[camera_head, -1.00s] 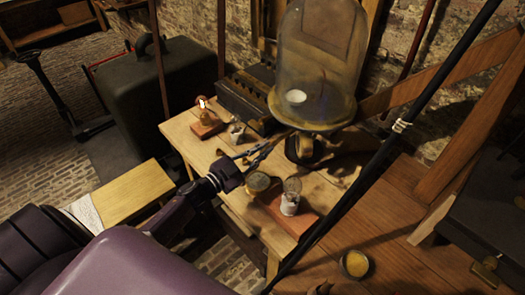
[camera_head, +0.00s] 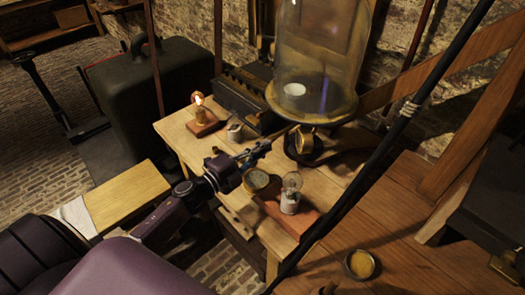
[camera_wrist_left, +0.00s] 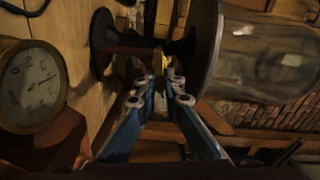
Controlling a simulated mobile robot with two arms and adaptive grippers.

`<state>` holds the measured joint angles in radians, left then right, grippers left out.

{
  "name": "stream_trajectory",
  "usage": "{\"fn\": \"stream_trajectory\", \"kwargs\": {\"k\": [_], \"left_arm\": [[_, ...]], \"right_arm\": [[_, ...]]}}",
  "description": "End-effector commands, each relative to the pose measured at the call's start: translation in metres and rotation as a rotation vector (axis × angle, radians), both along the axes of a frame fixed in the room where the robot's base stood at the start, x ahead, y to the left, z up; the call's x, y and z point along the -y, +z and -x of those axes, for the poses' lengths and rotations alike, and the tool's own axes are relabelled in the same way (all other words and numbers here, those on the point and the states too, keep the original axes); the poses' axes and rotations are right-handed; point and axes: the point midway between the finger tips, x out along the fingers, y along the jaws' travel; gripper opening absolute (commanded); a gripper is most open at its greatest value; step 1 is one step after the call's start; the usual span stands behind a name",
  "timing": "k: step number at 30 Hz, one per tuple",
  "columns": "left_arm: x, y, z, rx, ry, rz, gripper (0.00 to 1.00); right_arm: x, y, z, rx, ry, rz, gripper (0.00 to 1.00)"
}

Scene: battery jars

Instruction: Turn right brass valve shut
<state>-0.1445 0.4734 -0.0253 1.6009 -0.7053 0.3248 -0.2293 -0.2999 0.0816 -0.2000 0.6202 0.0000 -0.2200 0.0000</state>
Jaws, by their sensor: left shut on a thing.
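My left gripper (camera_head: 262,149) reaches over the wooden table to just left of the bell jar's stand. In the left wrist view its blue fingers (camera_wrist_left: 164,88) are closed on a small brass valve (camera_wrist_left: 158,62), close beside the jar's dark stand. The fingertips hide part of the valve, and its exact angle is hard to tell. The glass bell jar (camera_head: 322,55) rises above on its round rim, and it fills the right of the wrist view (camera_wrist_left: 262,62). My right gripper is not in view.
A brass-rimmed gauge (camera_wrist_left: 30,85) is left of the fingers. A lamp jar (camera_head: 290,193) on a wooden base stands near the gripper. A lit bulb (camera_head: 199,100) and a small metal cup (camera_head: 234,131) are behind. A dark pole (camera_head: 385,150) crosses the foreground.

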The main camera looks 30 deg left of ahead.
Motion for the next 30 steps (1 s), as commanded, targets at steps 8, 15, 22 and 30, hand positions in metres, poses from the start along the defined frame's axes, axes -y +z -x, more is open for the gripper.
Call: {"fn": "stream_trajectory", "kwargs": {"k": [8, 15, 22, 30], "left_arm": [[0.0008, -0.0039, 0.0005, 0.047, -0.001, -0.136, 0.0], [0.0009, -0.0041, 0.0006, 0.063, -0.001, -0.186, 0.0], [0.0009, -0.0041, 0.0007, 0.065, -0.001, -0.194, 0.0], [0.0008, -0.0043, 0.0008, 0.065, -0.001, -0.194, 0.13]], "right_arm": [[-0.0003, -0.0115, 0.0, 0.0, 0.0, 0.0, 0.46], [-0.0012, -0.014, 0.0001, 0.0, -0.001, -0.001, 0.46], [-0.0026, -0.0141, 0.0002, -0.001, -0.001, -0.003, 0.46], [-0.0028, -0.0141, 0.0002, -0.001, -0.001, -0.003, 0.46]]}}
